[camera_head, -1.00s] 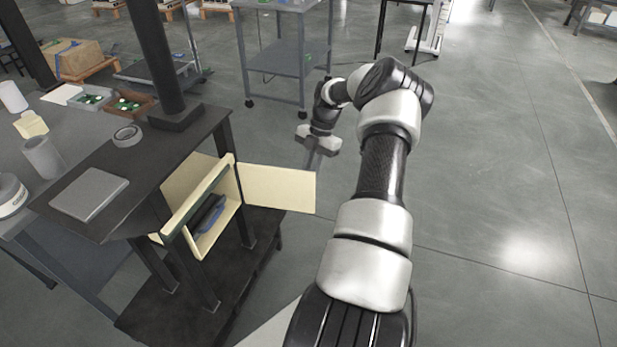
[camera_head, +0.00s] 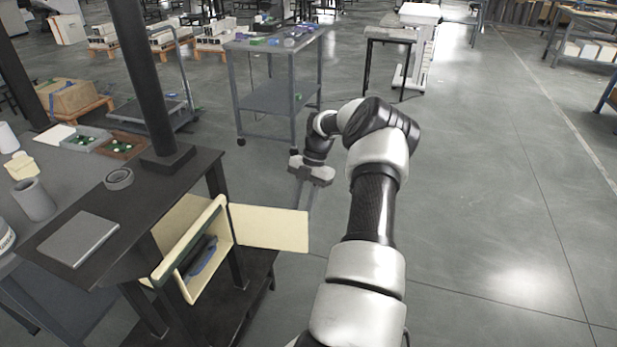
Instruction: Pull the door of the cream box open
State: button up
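The cream box (camera_head: 222,240) sits under the dark table top at the left, with its front opening showing. Its flat cream door (camera_head: 268,228) stands swung wide out to the right from the box's right edge. A blue and dark object (camera_head: 201,258) lies inside the box. My gripper (camera_head: 304,198) points down at the far side of the door, close to its free right edge. Whether the fingers touch the door cannot be told. The fingers are small and partly merge with the background, so their opening is unclear.
The dark table (camera_head: 150,205) carries a grey flat box (camera_head: 78,238), a tape roll (camera_head: 119,179) and a black column (camera_head: 145,80). A grey cart (camera_head: 277,97) stands behind my gripper. The floor at the right is clear.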

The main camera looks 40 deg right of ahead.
jog(key=p+v, duration=0.2)
jog(key=v, duration=1.2)
jog(key=shift+r, duration=0.3)
jog(key=shift+d, duration=0.1)
